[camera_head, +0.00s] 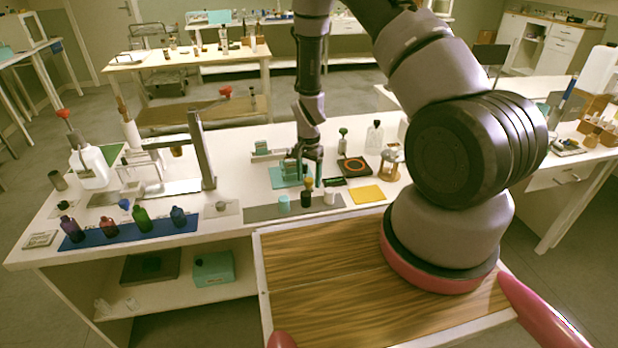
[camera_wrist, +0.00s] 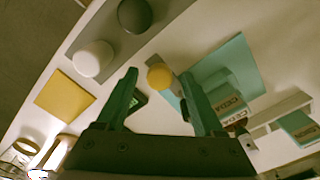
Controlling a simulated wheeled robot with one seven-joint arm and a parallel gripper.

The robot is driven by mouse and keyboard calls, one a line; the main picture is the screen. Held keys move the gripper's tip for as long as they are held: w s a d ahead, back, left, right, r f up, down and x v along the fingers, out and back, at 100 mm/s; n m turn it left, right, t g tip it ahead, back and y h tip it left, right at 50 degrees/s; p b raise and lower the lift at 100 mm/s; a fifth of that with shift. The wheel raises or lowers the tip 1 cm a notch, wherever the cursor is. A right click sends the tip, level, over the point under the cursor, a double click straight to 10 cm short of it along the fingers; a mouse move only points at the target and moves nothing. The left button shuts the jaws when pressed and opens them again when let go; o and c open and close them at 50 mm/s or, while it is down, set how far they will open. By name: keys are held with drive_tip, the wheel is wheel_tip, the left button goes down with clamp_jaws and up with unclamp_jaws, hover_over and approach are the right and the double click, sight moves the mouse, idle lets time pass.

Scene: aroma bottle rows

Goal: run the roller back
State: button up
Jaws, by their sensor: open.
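My gripper (camera_head: 310,176) points down over the middle of the bench, fingers apart and nothing held. In the wrist view a round yellow knob (camera_wrist: 160,76) shows between the two fingertips, beside a teal mat (camera_wrist: 237,62). The knob may be the roller's handle; its lower part is hidden. The same yellow knob (camera_head: 309,183) shows in the head view just under the fingers, behind a dark-capped bottle (camera_head: 306,199). I cannot tell whether the fingers touch it. A teal piece marked "CEDA" (camera_wrist: 228,103) lies on the mat next to the right finger.
A grey strip (camera_head: 255,212) in front bears teal, dark and white-capped bottles. Coloured bottles stand on a blue strip (camera_head: 100,235) at left.

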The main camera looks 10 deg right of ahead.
clamp_jaws()
idle(1.4)
